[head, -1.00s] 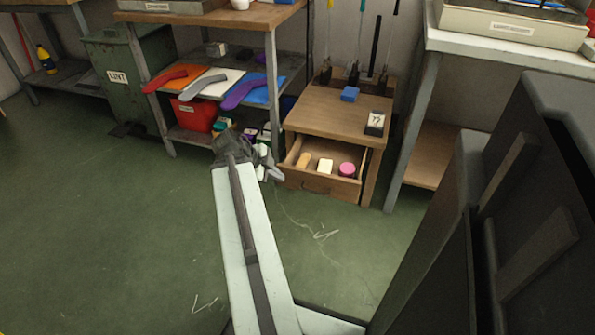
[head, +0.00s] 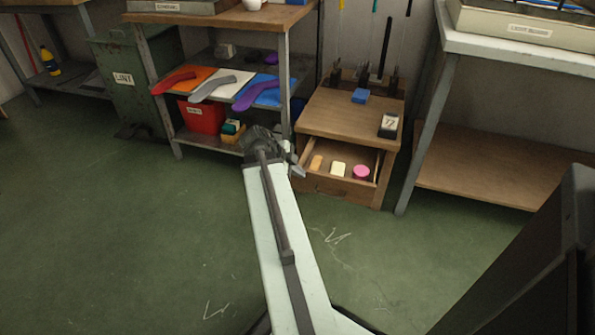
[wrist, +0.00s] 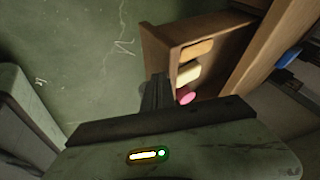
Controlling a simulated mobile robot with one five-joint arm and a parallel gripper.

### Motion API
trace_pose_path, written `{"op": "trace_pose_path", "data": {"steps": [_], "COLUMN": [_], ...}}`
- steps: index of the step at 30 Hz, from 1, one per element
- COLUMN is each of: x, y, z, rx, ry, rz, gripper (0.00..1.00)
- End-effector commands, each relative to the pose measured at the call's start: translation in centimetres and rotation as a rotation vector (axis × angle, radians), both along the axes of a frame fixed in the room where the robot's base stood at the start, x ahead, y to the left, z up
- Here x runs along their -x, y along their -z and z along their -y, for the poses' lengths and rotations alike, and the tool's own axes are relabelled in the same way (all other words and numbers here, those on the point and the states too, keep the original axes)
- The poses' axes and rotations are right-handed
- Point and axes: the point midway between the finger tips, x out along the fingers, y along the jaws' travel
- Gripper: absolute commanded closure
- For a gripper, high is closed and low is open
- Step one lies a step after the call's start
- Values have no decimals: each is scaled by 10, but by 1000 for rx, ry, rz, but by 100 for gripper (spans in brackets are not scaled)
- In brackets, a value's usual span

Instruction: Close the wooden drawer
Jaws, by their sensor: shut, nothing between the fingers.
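The wooden drawer (head: 327,186) is pulled out at the bottom of a small wooden cabinet (head: 350,118). It holds an orange block (head: 317,162), a cream block (head: 338,169) and a pink round piece (head: 361,172). My gripper (head: 297,170) is at the drawer's left front corner in the head view; I cannot tell whether it touches. In the wrist view the drawer's front (wrist: 157,50) runs beside my gripper (wrist: 157,85), whose narrow fingers are shut and empty. The drawer's left front end is partly hidden by my gripper in the head view.
A blue block (head: 360,96) and a small black-and-white box (head: 388,125) sit on the cabinet top. A metal shelf (head: 285,75) with coloured forms and a red bin (head: 201,117) stands left. A bench (head: 490,165) stands right. The green floor in front is clear.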

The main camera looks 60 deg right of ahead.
Motion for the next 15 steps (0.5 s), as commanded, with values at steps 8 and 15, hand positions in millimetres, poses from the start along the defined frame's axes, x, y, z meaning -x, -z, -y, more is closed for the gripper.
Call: {"op": "trace_pose_path", "data": {"steps": [8, 15], "x": [-13, -18], "y": [0, 0], "z": [-6, 12], "rx": [0, 1], "ry": [-28, -22], "rz": [0, 0], "gripper": [100, 100]}}
